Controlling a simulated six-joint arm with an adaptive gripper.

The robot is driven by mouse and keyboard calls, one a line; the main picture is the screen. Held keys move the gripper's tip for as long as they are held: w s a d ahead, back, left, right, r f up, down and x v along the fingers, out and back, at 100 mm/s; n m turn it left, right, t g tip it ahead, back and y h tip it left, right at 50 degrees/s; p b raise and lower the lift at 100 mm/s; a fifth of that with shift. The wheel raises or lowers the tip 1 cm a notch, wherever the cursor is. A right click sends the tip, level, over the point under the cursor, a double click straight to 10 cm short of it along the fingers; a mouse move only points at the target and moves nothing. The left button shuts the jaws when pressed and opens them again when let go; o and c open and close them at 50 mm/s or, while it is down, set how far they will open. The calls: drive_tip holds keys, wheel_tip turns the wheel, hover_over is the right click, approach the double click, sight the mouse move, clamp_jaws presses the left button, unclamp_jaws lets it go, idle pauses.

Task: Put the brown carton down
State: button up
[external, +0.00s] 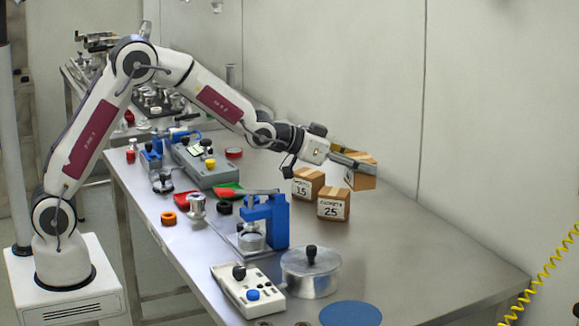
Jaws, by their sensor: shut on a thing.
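My gripper (352,160) reaches over the steel table from the left, at the far side near the wall. It is shut on a brown carton (363,179). The carton's label is mostly turned away. The held carton is near the back edge of the table; I cannot tell whether its bottom touches the tabletop. Two more brown cartons stand close by: one marked 15 (306,185), and one marked 25 (333,204) in front of it.
A blue press (266,220), a lidded metal pot (311,272), a control box with buttons (247,290) and a blue disc (350,314) are nearer the front. Bare steel tabletop (420,255) lies right of the cartons. A yellow coiled cable (540,275) hangs at right.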

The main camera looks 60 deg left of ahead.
drive_tip(key=d+f+n+y, duration=0.2)
drive_tip(key=d+y, duration=0.1)
drive_tip(key=d, duration=0.2)
drive_tip(key=shift+s+d+f+n, duration=0.15)
drive_tip(key=shift+s+d+n, duration=0.15)
drive_tip(key=shift+s, duration=0.15)
idle(1.0)
idle(0.5)
wheel_tip(320, 180, down, 6)
idle(0.5)
drive_tip(key=shift+f, duration=0.2)
drive_tip(key=shift+f, duration=1.8)
